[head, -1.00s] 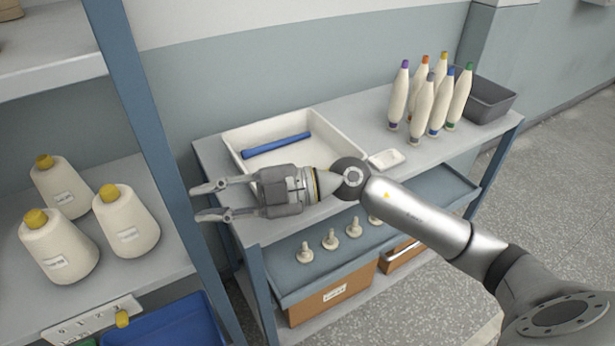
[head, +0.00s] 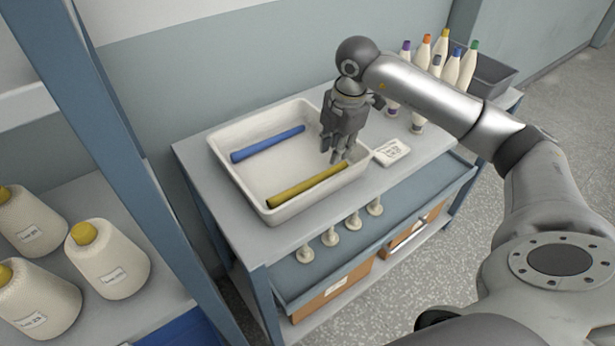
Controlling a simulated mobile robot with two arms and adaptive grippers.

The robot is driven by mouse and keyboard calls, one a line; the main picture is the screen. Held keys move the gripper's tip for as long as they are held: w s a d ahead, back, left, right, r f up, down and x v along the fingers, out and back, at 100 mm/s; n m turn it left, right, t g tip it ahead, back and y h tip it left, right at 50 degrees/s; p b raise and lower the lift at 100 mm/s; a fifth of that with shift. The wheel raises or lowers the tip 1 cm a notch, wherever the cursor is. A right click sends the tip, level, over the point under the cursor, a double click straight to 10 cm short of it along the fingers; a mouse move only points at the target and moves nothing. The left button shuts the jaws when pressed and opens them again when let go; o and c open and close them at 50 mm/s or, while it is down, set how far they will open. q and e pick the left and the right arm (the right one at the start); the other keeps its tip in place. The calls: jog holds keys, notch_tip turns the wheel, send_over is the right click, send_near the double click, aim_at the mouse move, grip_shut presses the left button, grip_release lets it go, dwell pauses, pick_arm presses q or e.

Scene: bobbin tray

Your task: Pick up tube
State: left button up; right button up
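A white tray (head: 240,192) on the table holds two long tubes lying flat. The blue tube (head: 268,144) lies toward the back. The yellow tube (head: 305,187) lies along the front side, its right end near the front right corner. My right gripper (head: 338,157) points down above the tray's right side, close to the right end of the yellow tube. Its fingers look apart with nothing between them, though I see them at a slant. Whether they touch the tube is hard to tell. My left gripper is out of view.
A small white labelled dish (head: 391,152) sits right of the tray. Several thread bobbins with coloured tips (head: 450,70) stand behind my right arm, by a grey bin (head: 493,76). A shelf post (head: 150,190) and yellow-topped cones (head: 108,262) are at the left. White pegs (head: 328,238) stand on the lower shelf.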

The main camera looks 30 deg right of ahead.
aim_at(330, 170)
notch_tip(330, 170, down, 2)
jog(key=shift+f, duration=0.2)
jog(key=shift+w+f, duration=0.15)
jog(key=shift+f, duration=0.15)
jog(key=shift+w+f+p, duration=0.15)
jog(key=shift+f+p, duration=0.15)
jog(key=shift+p, duration=0.1)
jog(key=f, duration=0.1)
jog(key=f+p, duration=0.1)
jog(key=f, duration=0.2)
jog(key=shift+w+d+f+p, duration=0.1)
jog(key=shift+w+f+p, duration=0.05)
jog(key=shift+w+p, duration=0.2)
jog(key=shift+w+f, duration=0.1)
jog(key=shift+f, duration=0.05)
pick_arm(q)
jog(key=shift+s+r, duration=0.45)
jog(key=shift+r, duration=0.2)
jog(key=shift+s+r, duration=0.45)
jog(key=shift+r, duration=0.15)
pick_arm(e)
grip_shut()
